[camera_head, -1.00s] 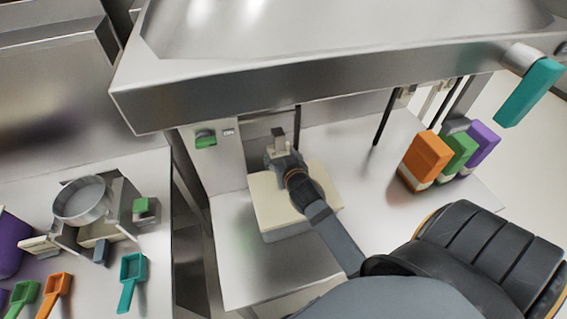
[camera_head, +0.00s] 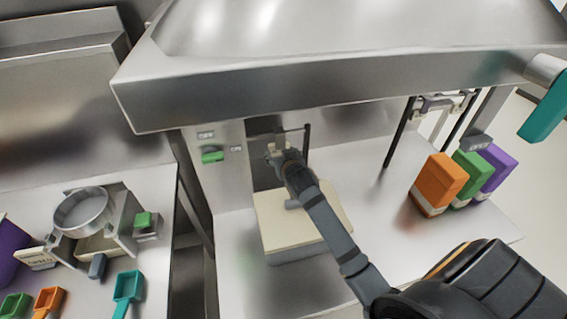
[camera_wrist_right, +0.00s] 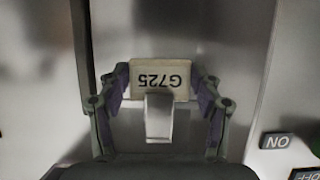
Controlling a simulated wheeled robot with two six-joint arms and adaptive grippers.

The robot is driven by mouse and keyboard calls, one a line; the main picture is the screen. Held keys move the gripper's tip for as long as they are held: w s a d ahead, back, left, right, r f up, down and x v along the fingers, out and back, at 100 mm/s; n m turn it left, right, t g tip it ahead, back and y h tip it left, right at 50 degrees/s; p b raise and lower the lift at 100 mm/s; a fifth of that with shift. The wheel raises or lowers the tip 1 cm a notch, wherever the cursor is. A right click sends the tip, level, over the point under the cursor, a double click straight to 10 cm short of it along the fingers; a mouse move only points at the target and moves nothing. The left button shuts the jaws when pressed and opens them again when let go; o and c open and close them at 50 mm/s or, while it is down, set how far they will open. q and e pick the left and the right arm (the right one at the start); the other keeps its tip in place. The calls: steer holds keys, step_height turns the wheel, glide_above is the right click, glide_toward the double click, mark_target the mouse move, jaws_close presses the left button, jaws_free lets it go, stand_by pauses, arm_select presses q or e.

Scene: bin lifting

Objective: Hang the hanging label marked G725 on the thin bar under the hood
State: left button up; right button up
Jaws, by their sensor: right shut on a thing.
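The pale label marked G725 (camera_wrist_right: 160,80) shows upside down in the right wrist view. A light grey clip or hook part (camera_wrist_right: 159,118) sits below the label in that view. In the head view, my right gripper (camera_head: 282,157) is under the hood (camera_head: 340,85), above a cream-topped box. A thin light bar (camera_head: 293,131) beside a dark upright shows just above the gripper; I cannot tell whether the label touches it. My left gripper is not in view.
The cream-topped box (camera_head: 300,225) stands on the counter under the arm. A panel with a green switch (camera_head: 212,156) is to its left. Orange (camera_head: 440,180), green (camera_head: 472,172) and purple (camera_head: 500,165) containers stand at right. Scoops and a sieve (camera_head: 82,210) lie left.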

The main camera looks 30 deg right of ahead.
mark_target(280, 154)
steer(key=shift+w+d+f+b, duration=0.1)
steer(key=shift+w+d+b, duration=0.1)
steer(key=shift+w+b, duration=0.3)
steer(key=shift+w+d+b, duration=0.15)
steer(key=shift+w, duration=0.55)
steer(key=shift+w+f, duration=0.15)
steer(key=shift+w, duration=0.05)
steer(key=shift+f, duration=0.5)
steer(key=o, duration=1.1)
steer(key=shift+c, duration=0.2)
steer(key=shift+o, duration=0.3)
steer(key=shift+s, duration=0.1)
steer(key=v, duration=1.2)
